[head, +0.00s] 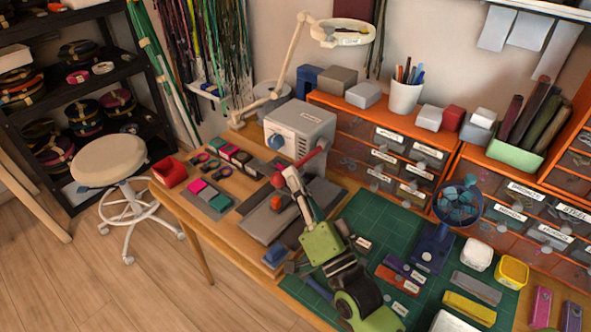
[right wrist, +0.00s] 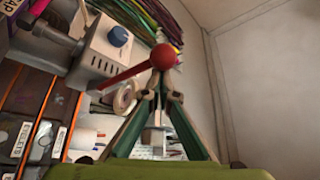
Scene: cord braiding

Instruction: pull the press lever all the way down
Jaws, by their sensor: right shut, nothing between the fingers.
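The press (head: 312,122) is a grey box with a blue knob at the back of the wooden bench. Its red lever (head: 308,160) slants out from the right side and ends in a red ball (head: 278,181). My right gripper (head: 290,172) is shut and empty, its fingertips at the lever near the ball. In the right wrist view the ball (right wrist: 163,57) appears right at the closed fingertips (right wrist: 160,80), and the lever (right wrist: 125,77) runs left to the press (right wrist: 88,55). I cannot tell whether the fingers touch the ball. My left gripper is not in view.
A grey plate (head: 268,218) lies in front of the press. A magnifier lamp (head: 340,32) arches above. Orange drawers (head: 362,140) stand behind, and a green mat (head: 385,225) with several small items lies right. A stool (head: 108,160) stands left on open floor.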

